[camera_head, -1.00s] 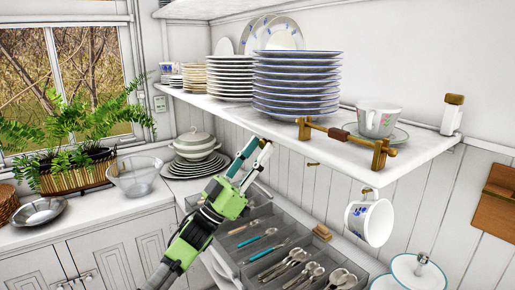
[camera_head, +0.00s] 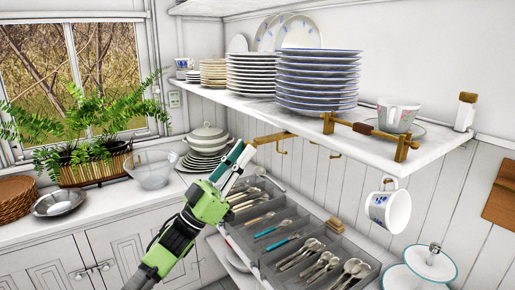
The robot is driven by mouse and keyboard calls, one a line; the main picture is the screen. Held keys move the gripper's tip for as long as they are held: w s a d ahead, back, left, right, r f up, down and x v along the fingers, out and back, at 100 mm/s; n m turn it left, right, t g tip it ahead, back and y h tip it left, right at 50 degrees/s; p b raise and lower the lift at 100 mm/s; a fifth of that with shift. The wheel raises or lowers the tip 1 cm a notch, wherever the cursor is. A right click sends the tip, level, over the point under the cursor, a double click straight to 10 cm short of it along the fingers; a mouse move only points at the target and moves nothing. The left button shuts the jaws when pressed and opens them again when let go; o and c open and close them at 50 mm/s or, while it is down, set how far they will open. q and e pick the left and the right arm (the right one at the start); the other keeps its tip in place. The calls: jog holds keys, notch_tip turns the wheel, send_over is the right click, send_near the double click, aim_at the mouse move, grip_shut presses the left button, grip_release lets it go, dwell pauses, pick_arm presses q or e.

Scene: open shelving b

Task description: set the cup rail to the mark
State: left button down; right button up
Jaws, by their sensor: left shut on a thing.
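A wooden rail (camera_head: 276,137) with small hooks sticks out from under the front edge of the shelf. I take it for the cup rail; its rest is hidden by the shelf. My left gripper (camera_head: 248,151) is shut on its left end. A white cup with blue flowers (camera_head: 392,211) hangs from a hook further right. More hooks (camera_head: 335,156) show under the shelf between them. I cannot make out the mark. My right gripper is out of view.
The white shelf (camera_head: 350,153) above carries a tall plate stack (camera_head: 318,80), a small wood and brass rail (camera_head: 364,129) and a flowered cup (camera_head: 398,116). Below is a grey cutlery tray (camera_head: 265,262). A covered tureen (camera_head: 208,138) and glass bowl (camera_head: 152,170) stand behind the arm.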

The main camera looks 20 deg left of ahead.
pick_arm(q)
jog(key=shift+s+a, duration=1)
jog(key=shift+s, duration=0.25)
jog(key=c, duration=1.9)
grip_release()
jog(key=v, duration=1.2)
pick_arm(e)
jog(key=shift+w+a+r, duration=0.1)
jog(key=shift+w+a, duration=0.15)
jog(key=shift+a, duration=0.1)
pick_arm(q)
jog(key=shift+d+f, duration=0.1)
